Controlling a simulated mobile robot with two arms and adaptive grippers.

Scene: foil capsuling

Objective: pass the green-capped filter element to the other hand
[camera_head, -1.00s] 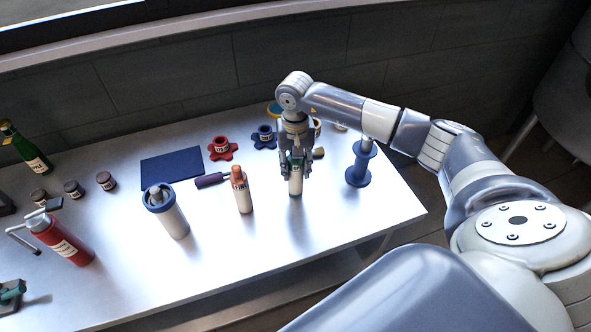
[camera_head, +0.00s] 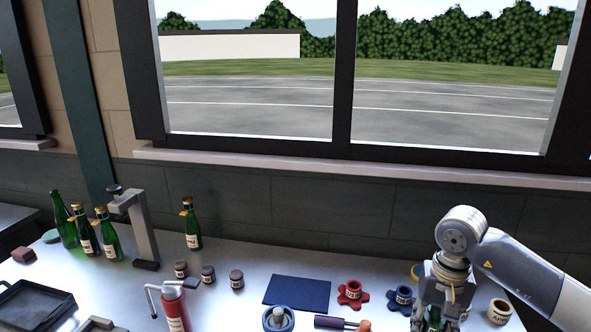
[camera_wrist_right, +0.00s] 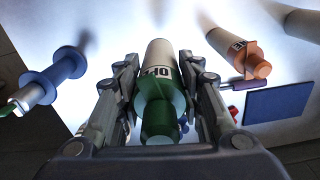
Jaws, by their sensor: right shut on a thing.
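The green-capped filter element (camera_wrist_right: 157,95) has a pale cylindrical body and a green flanged cap. In the right wrist view it lies between the fingers of my right gripper (camera_wrist_right: 165,100), which is shut on it at the cap. In the head view my right gripper (camera_head: 435,306) is at the lower right, pointing down, with a bit of green cap between its fingers; the body is cut off by the frame's bottom edge. I cannot tell whether the element touches the table. My left gripper is not in view.
An orange-capped element (camera_wrist_right: 240,55) and a blue spool (camera_wrist_right: 55,78) flank the gripper in the right wrist view. A dark blue mat (camera_head: 297,292), red knob (camera_head: 352,293) and blue knob (camera_head: 402,297) lie to its left. Green bottles (camera_head: 110,238) stand far left.

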